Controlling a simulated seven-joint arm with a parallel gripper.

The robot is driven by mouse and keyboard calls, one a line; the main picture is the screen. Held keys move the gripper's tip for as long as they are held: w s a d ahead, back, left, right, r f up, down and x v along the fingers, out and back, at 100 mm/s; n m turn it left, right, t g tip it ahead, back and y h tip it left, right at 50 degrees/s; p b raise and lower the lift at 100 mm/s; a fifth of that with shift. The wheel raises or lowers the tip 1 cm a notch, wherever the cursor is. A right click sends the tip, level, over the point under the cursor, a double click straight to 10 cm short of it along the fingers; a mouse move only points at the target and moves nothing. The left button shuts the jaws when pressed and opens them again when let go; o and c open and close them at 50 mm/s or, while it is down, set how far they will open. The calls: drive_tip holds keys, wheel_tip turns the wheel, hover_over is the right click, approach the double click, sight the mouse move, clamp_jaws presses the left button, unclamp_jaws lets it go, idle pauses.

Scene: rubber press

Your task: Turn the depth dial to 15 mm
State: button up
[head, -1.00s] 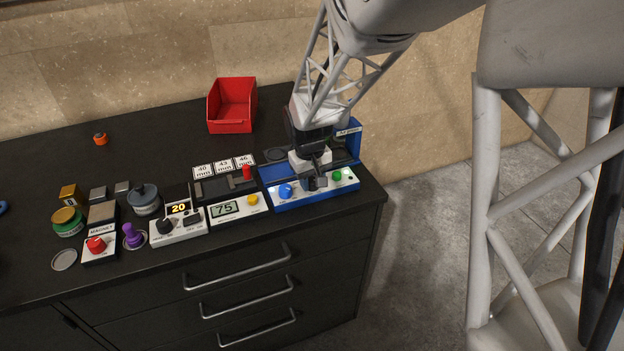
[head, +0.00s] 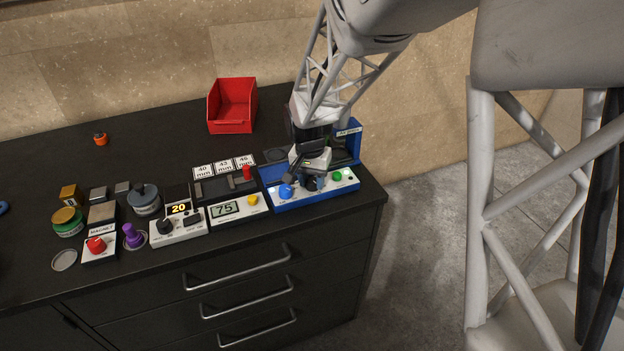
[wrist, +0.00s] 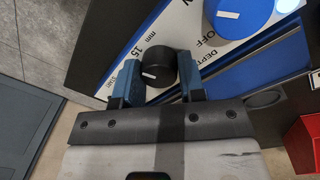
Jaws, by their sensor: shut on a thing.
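The depth dial (wrist: 160,67) is a round black knob with a white mark, on the white face of the blue press. In the wrist view its mark points left. A "15" label (wrist: 138,54) is printed beside it, with "mm" and "DEPTH" nearby. My gripper (wrist: 158,85) is shut on the dial, with one blue-padded finger on each side. In the head view my gripper (head: 305,183) is at the front panel of the blue press (head: 327,194) and mostly hides the dial.
A large blue knob (wrist: 240,12) is close to the dial, near "OFF"; it also shows in the head view (head: 286,191). A green button (head: 337,176) is right of my gripper. A yellow button (head: 252,200) and a 75 display (head: 224,208) stand left. A red bin (head: 232,127) stands behind.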

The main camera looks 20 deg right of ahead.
sight(310, 180)
idle(0.4)
drive_tip(key=o, duration=0.9)
drive_tip(key=shift+r, duration=0.1)
drive_tip(key=shift+w+a+r, duration=0.1)
drive_tip(key=shift+r, duration=1.8)
drive_tip(key=shift+w+a+r, duration=0.1)
drive_tip(key=shift+r, duration=1.8)
drive_tip(key=shift+s, duration=0.1)
